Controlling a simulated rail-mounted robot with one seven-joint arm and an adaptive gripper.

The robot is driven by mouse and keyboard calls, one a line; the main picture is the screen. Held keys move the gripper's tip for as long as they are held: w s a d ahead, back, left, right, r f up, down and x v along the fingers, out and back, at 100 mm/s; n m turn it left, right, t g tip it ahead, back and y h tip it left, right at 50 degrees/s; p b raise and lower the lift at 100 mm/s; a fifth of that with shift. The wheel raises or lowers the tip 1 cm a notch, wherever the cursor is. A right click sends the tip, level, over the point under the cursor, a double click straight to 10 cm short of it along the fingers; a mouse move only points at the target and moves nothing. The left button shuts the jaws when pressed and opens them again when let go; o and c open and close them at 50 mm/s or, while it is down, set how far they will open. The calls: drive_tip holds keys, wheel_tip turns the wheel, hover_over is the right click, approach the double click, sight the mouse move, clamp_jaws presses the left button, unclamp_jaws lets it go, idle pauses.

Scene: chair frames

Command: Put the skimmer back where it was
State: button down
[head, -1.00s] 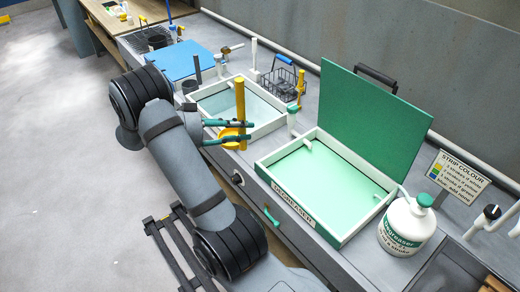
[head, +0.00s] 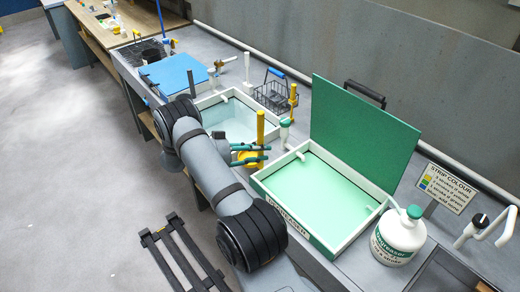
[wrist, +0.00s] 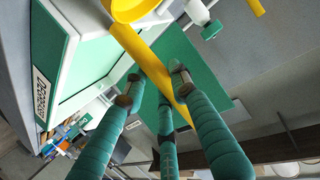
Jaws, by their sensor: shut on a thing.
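In the wrist view the yellow handle (wrist: 150,64) runs between the fingertips (wrist: 155,84), with part of the bowl (wrist: 131,8) at the top edge. Another yellow upright piece (head: 292,101) stands behind the clear-water tank, beside the basket.
The degreaser tank's green lid (head: 360,128) stands raised behind it. A white degreaser jug (head: 398,240) and the strip-colour sign (head: 447,188) are at right. A wire basket (head: 276,95) stands behind the clear-water tank. A blue lid (head: 172,74) lies farther left.

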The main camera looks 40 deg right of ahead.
drive_tip(key=shift+f, duration=0.15)
drive_tip(key=c, duration=1.5)
unclamp_jaws()
drive_tip(key=shift+o, duration=0.6)
drive_tip(key=shift+a, duration=0.2)
drive_tip(key=b+v, duration=0.4)
drive_tip(key=v, duration=0.7)
drive_tip(key=shift+a+r, duration=0.3)
drive_tip(key=shift+r, duration=0.05)
